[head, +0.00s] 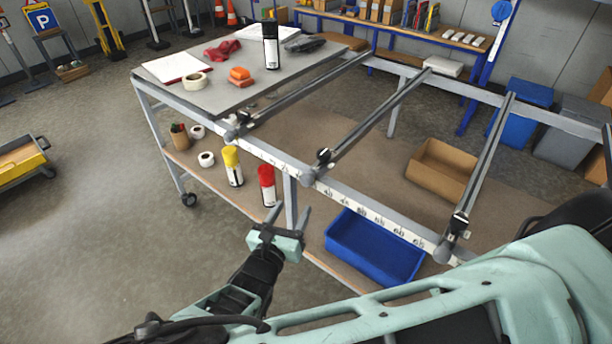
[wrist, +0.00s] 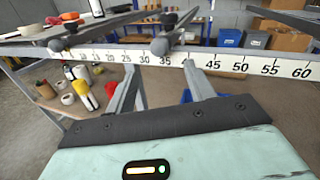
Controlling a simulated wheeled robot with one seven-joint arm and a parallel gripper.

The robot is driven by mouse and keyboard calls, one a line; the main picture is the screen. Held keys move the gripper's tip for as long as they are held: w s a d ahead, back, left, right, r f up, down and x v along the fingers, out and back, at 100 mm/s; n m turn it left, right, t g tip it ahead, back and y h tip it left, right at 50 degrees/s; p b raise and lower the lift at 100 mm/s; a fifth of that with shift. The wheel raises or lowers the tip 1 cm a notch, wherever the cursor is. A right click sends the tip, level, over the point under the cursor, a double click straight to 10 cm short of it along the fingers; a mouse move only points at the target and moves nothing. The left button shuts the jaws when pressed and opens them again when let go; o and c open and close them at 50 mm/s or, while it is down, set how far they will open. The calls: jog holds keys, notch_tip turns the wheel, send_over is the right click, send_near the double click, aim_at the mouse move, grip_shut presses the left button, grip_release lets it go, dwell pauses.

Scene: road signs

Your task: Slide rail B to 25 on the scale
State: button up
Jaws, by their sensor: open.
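Three dark rails cross the frame, each with an end clamp and round knob at the front bar. No letters are readable on them; the middle rail (head: 372,122), which I take for rail B, has its knob (head: 309,176) at the front bar. In the wrist view this knob (wrist: 159,46) sits just above the 35 mark. The white number scale (head: 372,213) runs along the front bar; 25 (wrist: 124,57) lies left of the knob. My gripper (head: 290,210) is open and empty, in front of and below the bar. Its fingers (wrist: 161,78) are apart, below the middle knob.
The left rail (head: 300,95) stands beside the grey tabletop (head: 215,88); the right rail (head: 487,155) is farther along. Spray cans (head: 267,186) and a blue bin (head: 375,250) are on the lower shelf. The bar is clear between the left and middle knobs.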

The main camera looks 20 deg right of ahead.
aim_at(305, 185)
jog(key=p+x, duration=0.3)
jog(key=x, duration=0.8)
jog(key=shift+w, duration=0.1)
jog(key=shift+c, duration=0.3)
grip_shut()
jog(key=w+a+b, duration=0.5)
jog(key=w+b, duration=0.1)
jog(key=w, duration=0.2)
jog(key=shift+w+a, duration=0.2)
jog(key=shift+a, duration=0.1)
jog(key=shift+f, duration=0.1)
jog(key=shift+o, duration=0.3)
grip_release()
jog(key=shift+d, duration=0.1)
